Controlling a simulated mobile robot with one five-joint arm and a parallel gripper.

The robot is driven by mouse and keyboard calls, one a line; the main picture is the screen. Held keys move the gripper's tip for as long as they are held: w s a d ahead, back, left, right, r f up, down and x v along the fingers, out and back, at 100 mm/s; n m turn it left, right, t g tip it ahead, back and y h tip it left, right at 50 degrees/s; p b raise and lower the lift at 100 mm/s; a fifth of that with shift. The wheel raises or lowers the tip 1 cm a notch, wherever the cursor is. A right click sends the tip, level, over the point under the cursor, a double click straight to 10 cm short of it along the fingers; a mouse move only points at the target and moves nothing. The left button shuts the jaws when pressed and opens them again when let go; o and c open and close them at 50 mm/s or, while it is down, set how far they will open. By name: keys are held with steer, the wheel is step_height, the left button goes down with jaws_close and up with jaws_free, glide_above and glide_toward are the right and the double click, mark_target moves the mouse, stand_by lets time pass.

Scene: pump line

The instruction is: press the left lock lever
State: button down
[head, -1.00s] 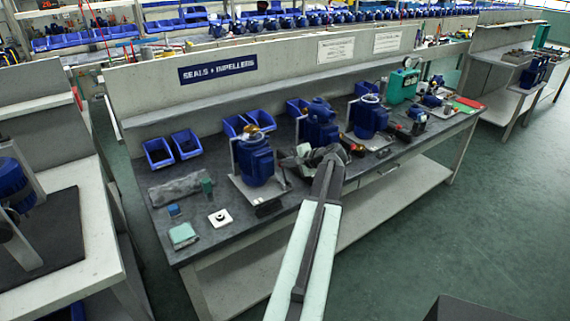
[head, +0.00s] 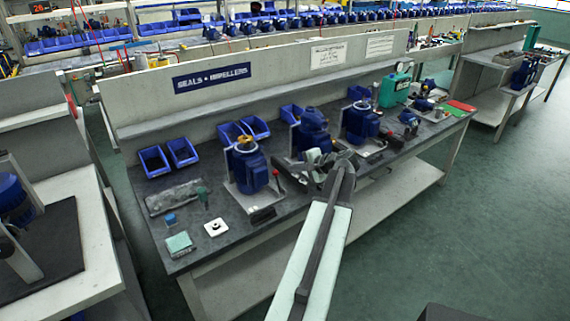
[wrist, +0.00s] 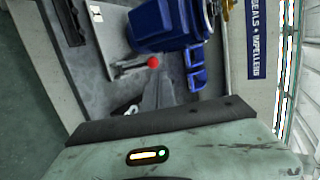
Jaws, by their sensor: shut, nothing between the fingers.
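The left lock lever, with a red ball knob (head: 276,173), stands at the right side of the left blue pump (head: 250,168) on the bench. In the wrist view the red knob (wrist: 153,61) tops a grey lever arm beside the blue pump body (wrist: 160,25). My gripper (head: 322,158) is to the right of this knob in the head view, in front of the middle pump (head: 312,132). In the wrist view my gripper's fingers (wrist: 157,85) are shut, empty and apart from the knob. The lever's foot is not clear.
A black block (head: 262,216) lies at the front edge. Open floor lies right of the bench.

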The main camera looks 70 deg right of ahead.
steer(key=p+v, duration=0.2)
steer(key=v, duration=0.4)
steer(key=shift+r, duration=0.25)
